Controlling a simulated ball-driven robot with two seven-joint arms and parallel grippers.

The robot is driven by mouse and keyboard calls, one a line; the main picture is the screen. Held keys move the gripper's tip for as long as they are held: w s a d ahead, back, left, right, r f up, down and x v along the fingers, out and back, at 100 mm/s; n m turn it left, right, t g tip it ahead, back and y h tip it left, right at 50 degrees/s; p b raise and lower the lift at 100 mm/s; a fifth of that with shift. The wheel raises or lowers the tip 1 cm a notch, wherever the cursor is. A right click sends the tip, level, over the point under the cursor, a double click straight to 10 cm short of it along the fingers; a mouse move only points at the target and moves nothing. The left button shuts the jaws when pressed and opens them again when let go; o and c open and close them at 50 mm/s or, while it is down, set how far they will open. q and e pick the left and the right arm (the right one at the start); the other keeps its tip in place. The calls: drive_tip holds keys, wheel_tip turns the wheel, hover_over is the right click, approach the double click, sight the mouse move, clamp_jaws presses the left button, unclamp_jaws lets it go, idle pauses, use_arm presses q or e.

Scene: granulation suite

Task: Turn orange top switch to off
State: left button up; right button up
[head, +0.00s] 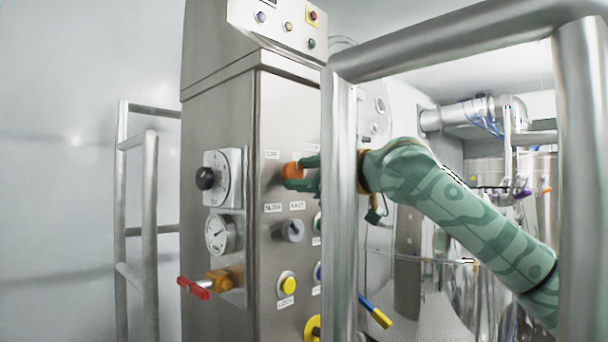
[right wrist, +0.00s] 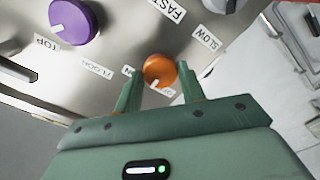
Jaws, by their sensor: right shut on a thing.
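The orange switch (head: 291,171) is on the front of the steel control cabinet in the head view. My right gripper (head: 304,172) reaches it from the right, partly behind a steel post. The right wrist view also shows the orange switch (right wrist: 160,68), a round knob between the two green fingers of my right gripper (right wrist: 158,76), which is shut on it. The knob's white mark points to the lower left in that view, between a label at its left and a partly hidden one at its lower right. My left gripper is not in view.
The steel cabinet (head: 285,110) carries gauges, a grey knob (head: 292,230), a yellow button (head: 287,285) and a red-handled valve (head: 195,287). A steel frame post (head: 340,220) stands close beside my right arm. A purple knob (right wrist: 74,20) is near the orange one.

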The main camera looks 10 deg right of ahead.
drive_tip(key=n, duration=0.4)
drive_tip(key=shift+n, duration=2.3)
drive_tip(key=shift+f, duration=0.1)
drive_tip(key=o, duration=1)
drive_tip(key=shift+c, duration=0.2)
drive_tip(key=shift+s+d, duration=0.1)
drive_tip(key=shift+s, duration=0.05)
drive_tip(key=shift+s+d+b, duration=0.2)
drive_tip(key=shift+s+b, duration=0.05)
drive_tip(key=shift+b, duration=0.05)
drive_tip(key=b+v, duration=0.5)
drive_tip(key=v, duration=1)
drive_tip(key=shift+s, duration=0.25)
